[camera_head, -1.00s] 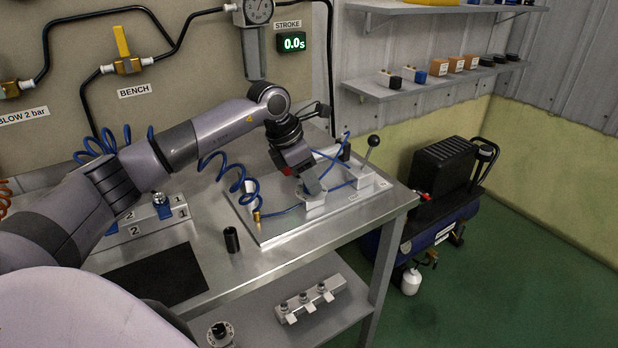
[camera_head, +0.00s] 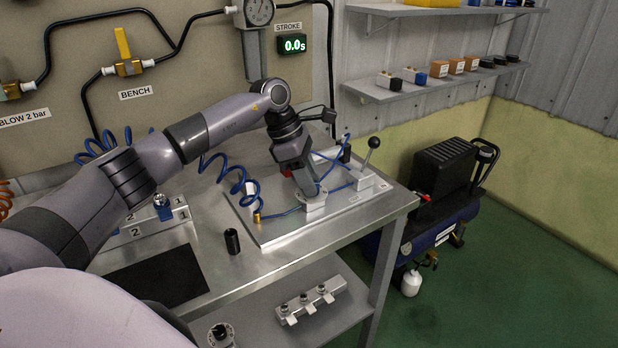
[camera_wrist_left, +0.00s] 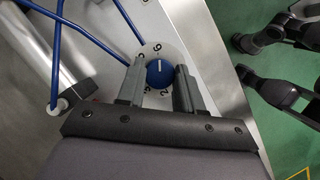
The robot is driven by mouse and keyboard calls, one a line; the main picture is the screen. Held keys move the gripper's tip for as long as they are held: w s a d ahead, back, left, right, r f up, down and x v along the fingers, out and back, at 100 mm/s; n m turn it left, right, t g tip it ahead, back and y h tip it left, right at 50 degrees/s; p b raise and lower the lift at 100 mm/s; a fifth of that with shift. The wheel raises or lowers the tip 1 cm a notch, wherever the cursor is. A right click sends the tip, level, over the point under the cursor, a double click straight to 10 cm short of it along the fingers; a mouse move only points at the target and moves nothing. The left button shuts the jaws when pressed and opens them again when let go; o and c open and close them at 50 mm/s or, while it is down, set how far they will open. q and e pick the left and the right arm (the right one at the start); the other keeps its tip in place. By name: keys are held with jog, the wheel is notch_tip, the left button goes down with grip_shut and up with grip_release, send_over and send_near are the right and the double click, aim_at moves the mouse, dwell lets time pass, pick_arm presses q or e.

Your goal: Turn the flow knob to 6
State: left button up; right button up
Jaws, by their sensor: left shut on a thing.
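The flow knob (camera_wrist_left: 159,73) is a small blue round knob with a white pointer line, on a light block with numerals around it. In the left wrist view the line points up, roughly toward a top numeral that looks like 6. My left gripper (camera_wrist_left: 161,70) has one finger on each side of the knob and is shut on it. In the head view my left gripper (camera_head: 312,193) reaches down onto the small block (camera_head: 314,207) on the plate, hiding the knob. My right gripper is not in view.
A metal plate (camera_head: 275,232) on the bench carries blue hoses and a black-ball lever (camera_head: 372,148) right of the gripper. A black cylinder (camera_head: 232,241) stands in front of the plate. The stroke display (camera_head: 292,44) reads 0.0s. A compressor (camera_head: 440,180) stands right of the bench.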

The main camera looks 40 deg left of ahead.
pick_arm(q)
jog(key=shift+r, duration=0.1)
jog(key=o, duration=1)
jog(key=shift+o, duration=0.2)
jog(key=v, duration=0.7)
jog(key=shift+s, duration=0.1)
